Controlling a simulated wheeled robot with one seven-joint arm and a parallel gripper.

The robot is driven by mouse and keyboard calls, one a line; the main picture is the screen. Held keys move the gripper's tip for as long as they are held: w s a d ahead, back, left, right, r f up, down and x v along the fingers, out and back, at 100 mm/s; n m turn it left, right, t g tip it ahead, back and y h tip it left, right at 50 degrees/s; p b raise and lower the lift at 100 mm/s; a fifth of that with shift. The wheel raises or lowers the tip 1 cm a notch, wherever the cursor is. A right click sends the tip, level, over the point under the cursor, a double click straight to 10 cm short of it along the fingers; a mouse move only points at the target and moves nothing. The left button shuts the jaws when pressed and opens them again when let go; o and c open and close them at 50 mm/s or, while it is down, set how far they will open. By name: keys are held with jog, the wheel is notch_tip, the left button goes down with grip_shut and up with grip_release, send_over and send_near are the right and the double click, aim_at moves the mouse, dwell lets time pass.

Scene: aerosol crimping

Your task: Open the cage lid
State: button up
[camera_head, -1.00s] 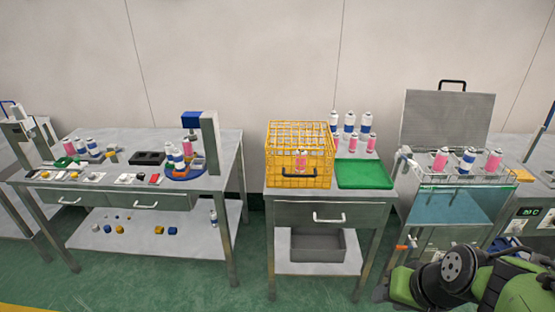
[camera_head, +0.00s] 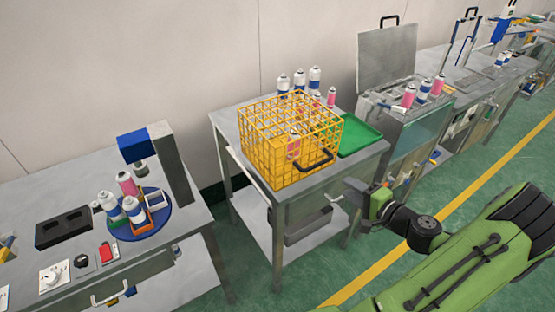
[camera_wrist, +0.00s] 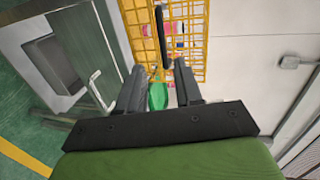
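The yellow wire cage (camera_head: 262,150) stands on the middle table, its grid lid (camera_head: 290,112) lying flat across the top. A black handle (camera_head: 316,163) shows at the cage's front right side. A pink can (camera_head: 293,146) is visible inside through the wires. My gripper (camera_head: 352,188) is in front of the cage, to the right of and below the handle, apart from it. In the wrist view my gripper (camera_wrist: 159,68) is open and empty; the black handle (camera_wrist: 161,35) appears ahead, between the lines of the two fingers, with yellow wires (camera_wrist: 190,30) behind.
A green tray (camera_head: 360,137) is right of the cage, with several spray cans (camera_head: 315,78) behind. A drawer handle (camera_head: 335,201) is below my gripper. A left table (camera_head: 185,218) holds a blue turntable (camera_head: 150,222). A tank with a raised lid (camera_head: 388,55) stands right.

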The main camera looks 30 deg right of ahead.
aim_at(318, 163)
jog(key=shift+m, duration=0.3)
jog(key=x, duration=1.5)
jog(key=shift+w+d+r, duration=0.1)
jog(key=shift+w+d, duration=0.3)
jog(key=shift+d, duration=0.05)
jog(key=shift+s, duration=0.1)
grip_shut()
